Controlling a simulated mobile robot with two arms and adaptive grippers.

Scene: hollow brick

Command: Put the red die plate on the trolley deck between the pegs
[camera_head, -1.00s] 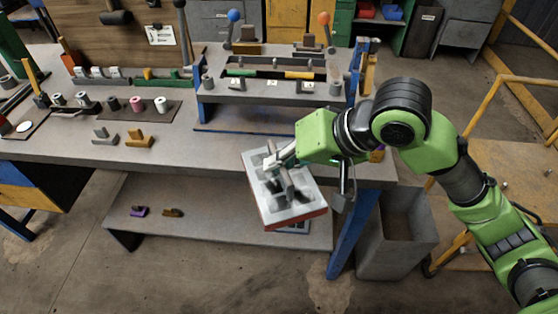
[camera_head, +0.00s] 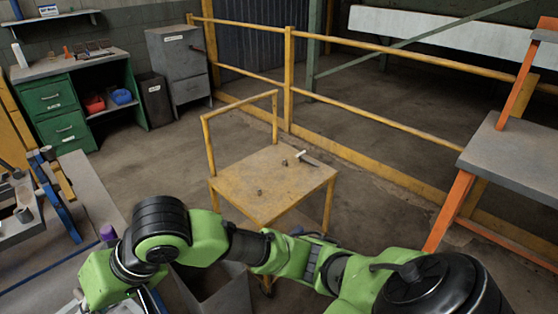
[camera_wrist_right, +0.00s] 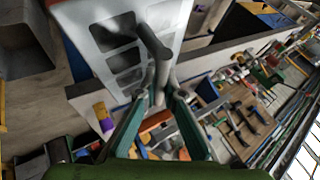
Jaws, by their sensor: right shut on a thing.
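The red die plate (camera_wrist_right: 110,40) shows in the right wrist view. It has a pale grey face with dark square openings, a red side edge and a grey bar handle. My right gripper (camera_wrist_right: 163,95) is shut on this handle. In the head view my right arm reaches to the bottom left corner, and the gripper and plate are mostly cut off there. The yellow trolley deck (camera_head: 240,178) stands in the middle of the head view, well apart from the gripper. Two short dark pegs (camera_head: 258,191) stand up from it. My left gripper is not in view.
A white-headed tool (camera_head: 301,156) lies on the deck's far part. The trolley has a raised yellow handle frame (camera_head: 204,150) at its left. A grey bin (camera_head: 215,290) stands below my arm, beside the workbench (camera_head: 95,190). Yellow railing (camera_head: 350,105) runs behind the trolley.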

